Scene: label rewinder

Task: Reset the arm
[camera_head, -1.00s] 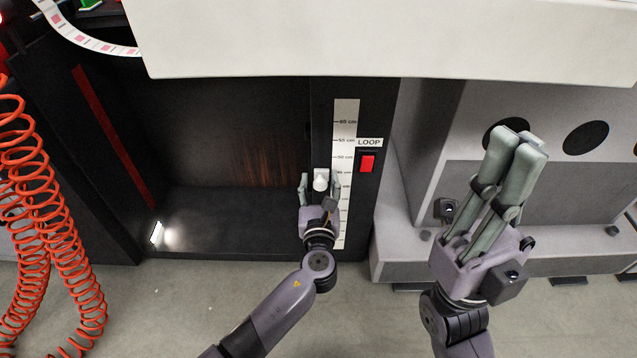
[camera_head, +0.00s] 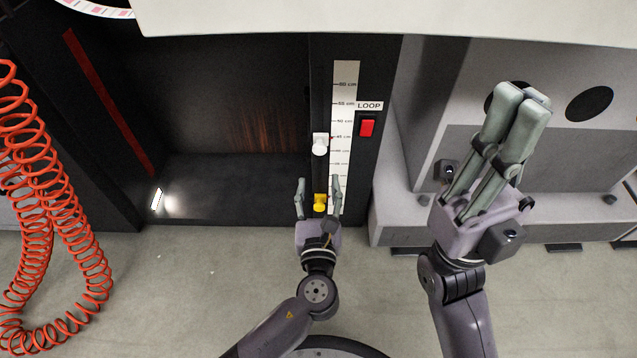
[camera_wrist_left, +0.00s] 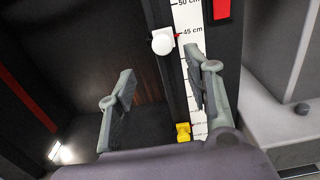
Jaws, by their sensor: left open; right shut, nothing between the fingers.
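My left gripper (camera_head: 318,190) is open in front of the lower part of the machine's scale post, with nothing between its fingers. It also shows in the left wrist view (camera_wrist_left: 160,85). A white knob (camera_head: 320,146) sits beside the scale, near the 45 cm mark, above and beyond the fingertips. It also shows in the left wrist view (camera_wrist_left: 162,41). A yellow knob (camera_head: 320,202) is lower on the same post, seen between the fingers in the head view; whether they touch it cannot be told. My right gripper (camera_head: 517,98) is shut and empty, raised at the right.
A white centimetre scale (camera_head: 345,95) runs down the black post, with a red switch (camera_head: 367,127) under the LOOP label. A dark recess lies left. Coiled orange hoses (camera_head: 50,215) hang at the far left. A grey cabinet (camera_head: 590,150) stands behind my right gripper. The foreground floor looks mostly clear.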

